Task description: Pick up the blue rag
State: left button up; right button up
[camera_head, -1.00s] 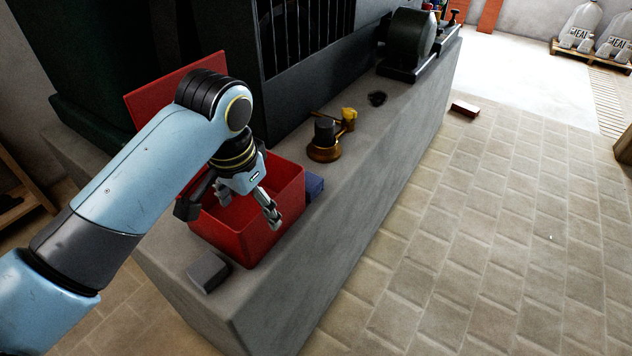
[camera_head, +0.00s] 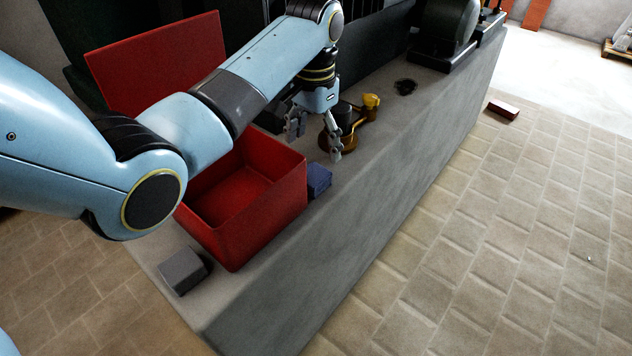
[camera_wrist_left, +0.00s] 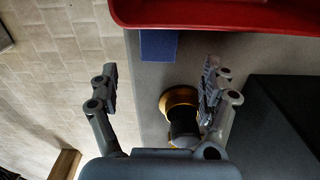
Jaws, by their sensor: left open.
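The blue rag (camera_head: 318,179) is a small folded block on the grey ledge, close against the right side of the open red box (camera_head: 262,228). In the left wrist view the rag (camera_wrist_left: 158,44) shows beside the red box's wall (camera_wrist_left: 215,16), ahead of the fingers and between their lines. My left gripper (camera_head: 316,146) is open and empty above the ledge, just behind the rag in the head view. In the left wrist view its two fingers (camera_wrist_left: 160,92) are spread wide. My right gripper is not in view.
A brass object with a dark cylinder (camera_head: 342,122) stands close to the left gripper, partly hidden by it. A grey block (camera_head: 183,270) lies at the ledge's near end. A dark motor-like machine (camera_head: 444,32) stands farther back. The ledge top (camera_head: 385,116) is bare near its front edge.

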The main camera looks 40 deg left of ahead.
aim_at(315, 172)
pick_arm(q)
notch_tip(315, 172, down, 3)
jog(key=shift+s, duration=0.15)
notch_tip(315, 172, down, 6)
jog(key=shift+d+f+b, duration=0.1)
jog(key=shift+b, duration=0.75)
jog(key=c, duration=1.3)
jog(key=shift+o, duration=0.2)
jog(key=shift+r, duration=0.2)
notch_tip(315, 172, up, 4)
jog(key=shift+d+r+p, duration=0.15)
jog(key=shift+r+p, duration=0.1)
jog(key=shift+p, duration=0.4)
jog(key=s+d+r+p, duration=0.1)
jog(key=d+r, duration=0.5)
jog(key=d, duration=0.5)
jog(key=shift+d+r, duration=0.15)
